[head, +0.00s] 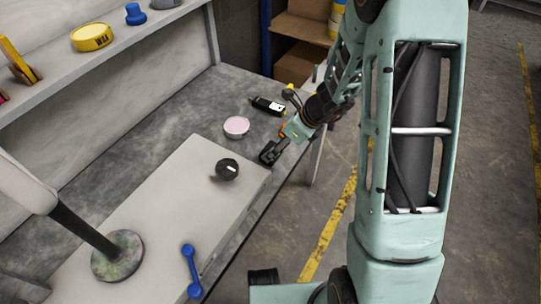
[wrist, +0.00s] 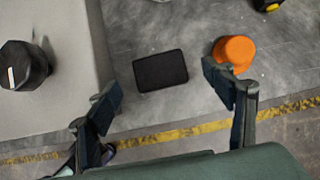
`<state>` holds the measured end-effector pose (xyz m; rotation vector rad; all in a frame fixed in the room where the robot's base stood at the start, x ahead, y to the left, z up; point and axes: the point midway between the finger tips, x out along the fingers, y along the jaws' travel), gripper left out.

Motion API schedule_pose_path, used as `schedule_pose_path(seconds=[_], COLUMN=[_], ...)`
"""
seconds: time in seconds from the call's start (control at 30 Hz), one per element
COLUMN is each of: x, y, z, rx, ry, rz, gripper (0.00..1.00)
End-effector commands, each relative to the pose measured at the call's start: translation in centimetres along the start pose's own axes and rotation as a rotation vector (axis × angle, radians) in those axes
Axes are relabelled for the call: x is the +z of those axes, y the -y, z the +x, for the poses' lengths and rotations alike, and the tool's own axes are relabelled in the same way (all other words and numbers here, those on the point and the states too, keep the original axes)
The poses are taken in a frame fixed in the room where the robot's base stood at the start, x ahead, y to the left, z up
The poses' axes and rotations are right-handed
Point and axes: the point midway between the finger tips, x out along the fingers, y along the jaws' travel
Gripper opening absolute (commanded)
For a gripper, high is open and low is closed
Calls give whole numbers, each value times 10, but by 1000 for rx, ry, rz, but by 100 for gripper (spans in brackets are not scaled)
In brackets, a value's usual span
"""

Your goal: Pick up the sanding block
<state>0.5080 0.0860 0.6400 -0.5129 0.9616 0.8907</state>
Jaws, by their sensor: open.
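A flat black rectangular block (wrist: 160,70), which looks like the sanding block, lies on the grey bench top in the wrist view. My gripper (wrist: 162,92) is open and empty. Its two dark fingers are spread wide, and the block shows between and just beyond their tips, apart from both. In the head view my gripper (head: 272,151) is low over the bench near its right edge.
An orange cylinder (wrist: 236,52) stands close beside the right finger. A black knob-like object (head: 228,169) sits on the pale raised board (head: 165,190) to the left. A pink-topped round tin (head: 236,127) and a black-and-yellow tool (head: 267,105) lie farther back.

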Motion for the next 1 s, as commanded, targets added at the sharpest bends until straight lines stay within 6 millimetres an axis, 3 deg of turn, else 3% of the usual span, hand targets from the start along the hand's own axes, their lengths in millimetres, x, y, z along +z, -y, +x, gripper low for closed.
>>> schedule_pose_path(seconds=[0.33, 0.6, 1.0], x=[-4, -2, -2], y=[-2, -1, -1], z=[46, 50, 50], rx=[1, -2, -1], ry=[-1, 0, 0], rz=[-2, -2, -2], gripper=[75, 75, 32])
